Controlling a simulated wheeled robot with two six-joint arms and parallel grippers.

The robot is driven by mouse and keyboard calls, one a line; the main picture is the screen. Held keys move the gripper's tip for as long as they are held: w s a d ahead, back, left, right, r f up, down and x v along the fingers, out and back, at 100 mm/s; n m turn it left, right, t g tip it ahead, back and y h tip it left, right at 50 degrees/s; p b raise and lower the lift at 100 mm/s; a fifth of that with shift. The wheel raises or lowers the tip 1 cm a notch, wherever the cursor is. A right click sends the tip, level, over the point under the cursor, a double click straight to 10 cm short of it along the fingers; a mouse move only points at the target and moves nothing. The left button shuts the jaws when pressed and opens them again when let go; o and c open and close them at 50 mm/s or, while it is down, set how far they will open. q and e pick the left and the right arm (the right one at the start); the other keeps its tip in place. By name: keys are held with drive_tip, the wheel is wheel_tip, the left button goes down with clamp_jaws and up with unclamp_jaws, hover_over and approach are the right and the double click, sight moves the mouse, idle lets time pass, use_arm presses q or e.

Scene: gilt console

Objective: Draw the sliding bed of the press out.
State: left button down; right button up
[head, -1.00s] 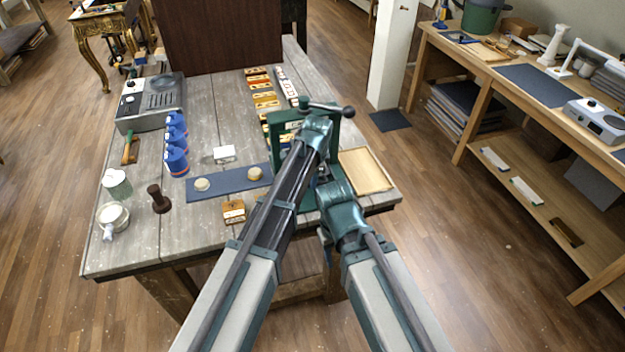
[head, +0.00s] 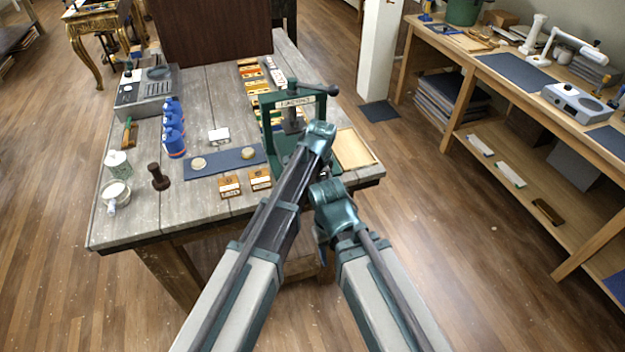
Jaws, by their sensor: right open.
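The green press (head: 266,122) stands on the grey bench, with a labelled crossbar on top and a dark handle at its upper right. Its screw column shows inside the frame. The sliding bed is mostly hidden behind my arms, so how far out it sits cannot be told. My left arm reaches up to the front of the press; its gripper is hidden behind its own wrist. My right gripper (head: 319,238) is open, small and partly hidden below its teal wrist, near the bench's front edge and apart from the press.
A shallow wooden tray (head: 353,149) lies right of the press. Left of it are a blue mat (head: 222,163) with two round pieces, two small wooden boxes (head: 230,186), blue bottles (head: 173,141) and a dark stamp (head: 158,177). Open floor lies right of the bench.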

use_arm(q)
drive_tip(key=shift+w, duration=0.15)
drive_tip(key=c, duration=0.9)
unclamp_jaws()
drive_tip(key=shift+r, duration=0.1)
drive_tip(key=r+p, duration=0.2)
drive_tip(key=s+r+p, duration=0.1)
drive_tip(key=r+p, duration=0.1)
drive_tip(key=p, duration=0.1)
drive_tip(key=r+p, duration=0.2)
drive_tip(key=r, duration=0.1)
drive_tip(key=shift+s+d, duration=0.15)
drive_tip(key=shift+d, duration=0.05)
